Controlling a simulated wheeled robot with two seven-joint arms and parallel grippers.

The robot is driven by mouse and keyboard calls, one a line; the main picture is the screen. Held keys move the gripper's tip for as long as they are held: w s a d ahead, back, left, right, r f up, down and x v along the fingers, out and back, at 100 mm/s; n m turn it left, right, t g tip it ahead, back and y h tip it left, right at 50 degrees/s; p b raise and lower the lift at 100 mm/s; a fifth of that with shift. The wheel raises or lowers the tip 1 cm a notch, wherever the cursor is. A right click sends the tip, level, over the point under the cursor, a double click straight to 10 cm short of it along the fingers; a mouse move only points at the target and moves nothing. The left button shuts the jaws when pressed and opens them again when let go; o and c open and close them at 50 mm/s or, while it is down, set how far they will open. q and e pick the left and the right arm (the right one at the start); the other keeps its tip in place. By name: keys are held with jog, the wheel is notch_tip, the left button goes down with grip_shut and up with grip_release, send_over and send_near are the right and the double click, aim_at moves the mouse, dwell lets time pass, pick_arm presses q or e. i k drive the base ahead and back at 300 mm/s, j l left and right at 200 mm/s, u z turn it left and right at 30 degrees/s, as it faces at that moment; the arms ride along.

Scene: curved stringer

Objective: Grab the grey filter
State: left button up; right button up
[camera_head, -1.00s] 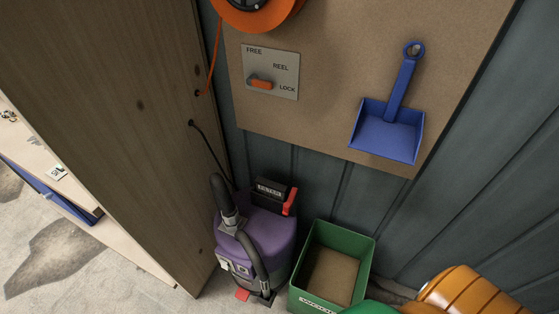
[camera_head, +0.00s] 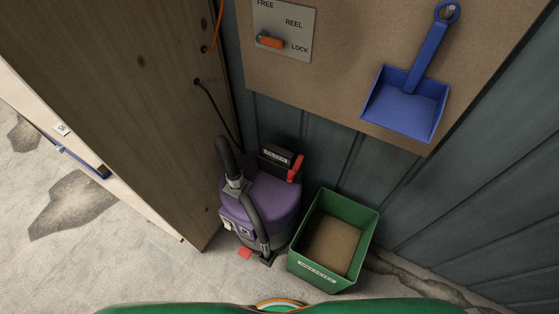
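I cannot make out a grey filter in this view. A purple vacuum cleaner (camera_head: 272,199) with a dark hose stands on the floor between the wooden panel and the green bin. A black box (camera_head: 276,161) with a red lever (camera_head: 295,168) sits at its back. The green bin (camera_head: 305,269) stands open just right of the vacuum; a flat brown surface shows inside it. Neither of my grippers is in view.
A tall wooden panel (camera_head: 130,90) stands at left. A blue dustpan (camera_head: 403,105) hangs on the brown board (camera_head: 340,60), right of a reel lock plate (camera_head: 283,30). A black cable (camera_head: 215,108) runs from the panel. Cracked floor (camera_head: 150,262) lies clear at lower left.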

aim_at(284, 158)
jog(key=j+z, duration=0.35)
jog(key=z, duration=0.15)
jog(key=j+z, duration=0.5)
jog(key=k+j+z, duration=0.1)
jog(key=j+z, duration=0.15)
jog(key=z, duration=0.2)
jog(key=k+j+z, duration=0.15)
jog(key=j+z, duration=0.15)
jog(key=z, duration=0.2)
